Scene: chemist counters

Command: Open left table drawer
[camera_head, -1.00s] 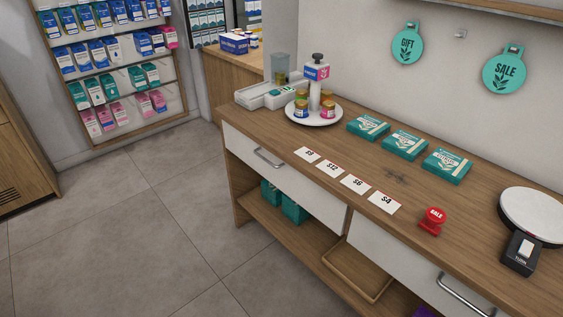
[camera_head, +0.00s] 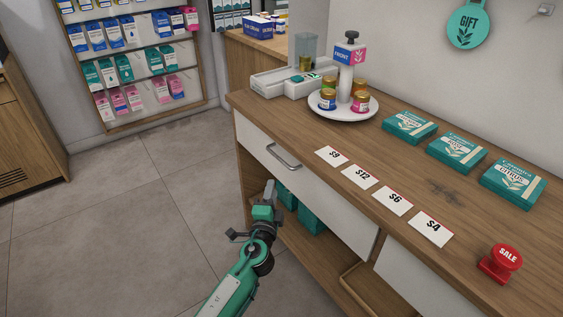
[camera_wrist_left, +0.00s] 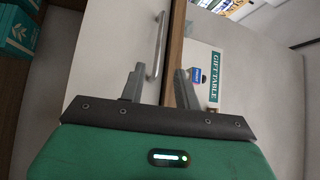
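The left table drawer (camera_head: 317,186) has a white front below the wooden counter top and sits closed. Its metal bar handle (camera_head: 283,157) is at the upper left part of the front. My left gripper (camera_head: 268,190) is in front of the drawer, below and slightly left of the handle, apart from it. In the left wrist view the handle (camera_wrist_left: 157,46) lies ahead of the gripper (camera_wrist_left: 160,80), whose two fingers are spread with nothing between them. The handle is beyond the left finger's tip. My right gripper is not in view.
The wooden counter (camera_head: 300,135) holds a round white stand (camera_head: 342,108) with jars, price cards (camera_head: 361,175), teal boxes (camera_head: 456,153) and a red SALE stamp (camera_head: 501,263). Teal items stand on the shelf below. Floor (camera_head: 150,230) left of the counter is clear.

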